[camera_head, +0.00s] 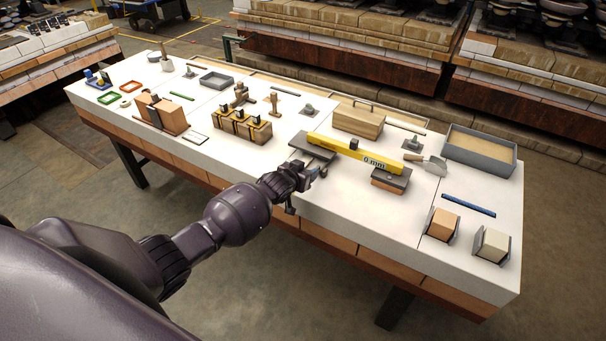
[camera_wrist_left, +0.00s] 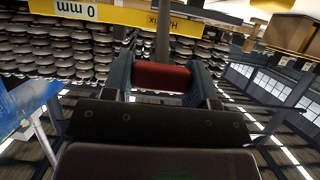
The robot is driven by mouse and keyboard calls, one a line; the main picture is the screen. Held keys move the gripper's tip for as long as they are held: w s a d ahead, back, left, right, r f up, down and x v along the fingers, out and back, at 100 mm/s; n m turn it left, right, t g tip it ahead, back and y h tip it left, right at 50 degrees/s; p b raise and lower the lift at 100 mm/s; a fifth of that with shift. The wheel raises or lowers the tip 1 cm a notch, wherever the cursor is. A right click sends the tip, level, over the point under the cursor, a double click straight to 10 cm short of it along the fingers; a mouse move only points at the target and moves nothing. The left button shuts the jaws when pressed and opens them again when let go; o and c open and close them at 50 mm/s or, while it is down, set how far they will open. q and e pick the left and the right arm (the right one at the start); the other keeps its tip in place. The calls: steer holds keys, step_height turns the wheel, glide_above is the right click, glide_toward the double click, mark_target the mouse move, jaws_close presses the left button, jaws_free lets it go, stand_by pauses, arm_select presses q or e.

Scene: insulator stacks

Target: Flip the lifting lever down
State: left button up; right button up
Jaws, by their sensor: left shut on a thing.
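The lifting device has a long yellow bar (camera_head: 368,156) with a black-on-white "mm" label. It lies across the front middle of the white table. In the left wrist view its yellow bar (camera_wrist_left: 110,14) crosses the top. A dark rod runs from the bar to a red grip (camera_wrist_left: 162,77), which I take as the lifting lever. My left gripper (camera_head: 316,172) is at the table's front edge, just in front of the bar's left part. In the left wrist view its fingers (camera_wrist_left: 165,80) sit on either side of the red grip, shut on it. The lever is mostly hidden in the head view.
Dark plates lie under both ends of the bar; the right one tops a brick block (camera_head: 389,182). A trowel (camera_head: 433,165) lies to the right. A wooden box (camera_head: 358,122) is behind, and a clamped brick row (camera_head: 241,126) is to the left. Two bricks stand at the right front.

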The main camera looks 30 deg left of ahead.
arm_select(q)
steer(key=o, duration=1)
steer(key=shift+w+r, duration=0.2)
steer(key=shift+r, duration=0.1)
steer(key=o, duration=0.3)
steer(key=shift+f, duration=0.15)
steer(key=shift+s, duration=0.1)
steer(key=shift+s, duration=0.1)
steer(key=shift+s, duration=0.5)
steer(key=p+v, duration=0.1)
steer(key=v, duration=0.8)
steer(key=shift+s+r, duration=0.25)
steer(key=shift+r, duration=0.15)
steer(key=shift+a, duration=0.1)
